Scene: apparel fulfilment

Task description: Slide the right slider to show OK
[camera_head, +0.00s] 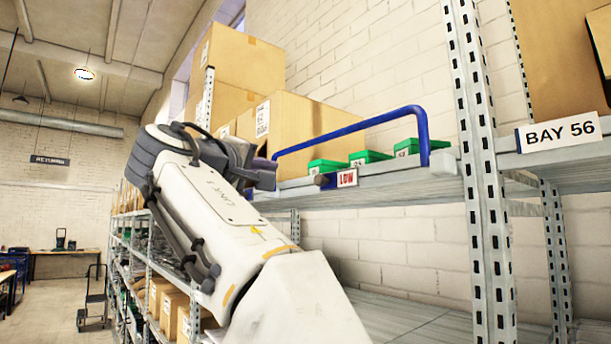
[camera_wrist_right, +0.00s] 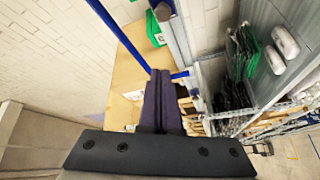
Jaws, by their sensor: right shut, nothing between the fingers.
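One slider shows on the shelf's front edge, with a dark knob (camera_head: 321,180) and a white label reading LOW (camera_head: 347,178) in red just right of it. My right gripper (camera_head: 266,172) is at the shelf edge, left of the knob and apart from it. In the right wrist view its two dark fingers (camera_wrist_right: 160,72) are shut together with nothing between them. A blunt brownish piece, probably the knob (camera_wrist_right: 163,11), shows beyond the fingertips at the top of that view. No OK marking is visible. My left gripper is not in view.
A blue rail (camera_head: 421,130) arches above the shelf edge around the slider. Several green boxes (camera_head: 370,157) and large cartons (camera_head: 290,118) stand behind it. A perforated steel upright (camera_head: 482,180) rises at the right, beside a BAY 56 sign (camera_head: 558,133).

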